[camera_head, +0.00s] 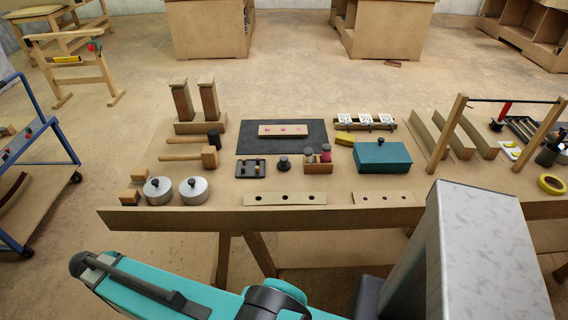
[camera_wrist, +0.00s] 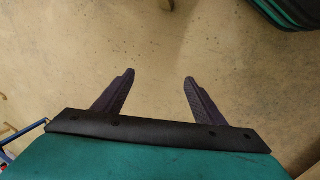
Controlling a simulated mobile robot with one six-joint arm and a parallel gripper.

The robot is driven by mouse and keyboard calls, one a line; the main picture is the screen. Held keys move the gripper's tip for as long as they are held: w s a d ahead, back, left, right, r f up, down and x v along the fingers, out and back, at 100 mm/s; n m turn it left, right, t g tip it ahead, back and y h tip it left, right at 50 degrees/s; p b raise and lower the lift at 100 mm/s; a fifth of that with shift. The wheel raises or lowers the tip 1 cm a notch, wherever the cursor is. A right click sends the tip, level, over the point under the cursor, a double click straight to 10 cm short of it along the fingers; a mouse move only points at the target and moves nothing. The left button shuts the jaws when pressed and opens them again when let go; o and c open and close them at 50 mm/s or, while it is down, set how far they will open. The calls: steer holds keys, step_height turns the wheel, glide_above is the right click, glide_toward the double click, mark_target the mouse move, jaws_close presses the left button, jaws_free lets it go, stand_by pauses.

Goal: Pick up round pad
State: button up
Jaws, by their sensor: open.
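A small dark round piece with a knob-like top (camera_head: 284,163) stands on the workbench in the head view, between a black tray and a small wooden box. It looks like the round pad, but it is too small to be sure. My gripper (camera_wrist: 160,78) shows in the wrist view with its two dark fingers wide apart and nothing between them. Bare floor lies beyond the fingers there, and no pad is in that view. In the head view my teal arm is low in front of the bench, away from the round piece.
The workbench (camera_head: 222,219) holds two silver lidded tins (camera_head: 194,194), a mallet (camera_head: 190,157), a black tray (camera_head: 250,171), a wooden box (camera_head: 318,168) with jars, a teal box (camera_head: 381,158) and a dark mat (camera_head: 250,147). A blue cart (camera_head: 40,150) stands left.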

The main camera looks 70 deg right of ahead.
steer(key=w+d+r+n+t+h, duration=0.1)
steer(key=w+d+r, duration=0.4)
steer(key=r, duration=0.4)
steer(key=w+d+r+n+t+h, duration=0.1)
steer(key=w+d+r+t, duration=0.1)
steer(key=w+d+r, duration=0.5)
steer(key=w+d+r+n+t+h, duration=0.1)
steer(key=w+d+r+n+h, duration=0.2)
steer(key=r, duration=0.7)
steer(key=s+d+r+m+g+y+b, duration=0.1)
steer(key=s+d+r+g, duration=0.15)
steer(key=s+d, duration=0.85)
steer(key=s+d+r+m+g, duration=0.1)
steer(key=s+d+g, duration=0.2)
steer(key=s+d, duration=0.75)
steer(key=s+d+g+y, duration=0.1)
steer(key=s+d, duration=0.4)
steer(key=s, duration=0.4)
steer(key=s+d+r+m+g+y+b, duration=0.1)
steer(key=s+d+y, duration=0.1)
steer(key=s+d, duration=0.4)
steer(key=s+d+r+g+y, duration=0.1)
steer(key=s+d, duration=0.4)
steer(key=s, duration=0.7)
steer(key=shift+d+y+b, duration=0.3)
steer(key=shift+m+g, duration=0.25)
steer(key=shift+m, duration=0.05)
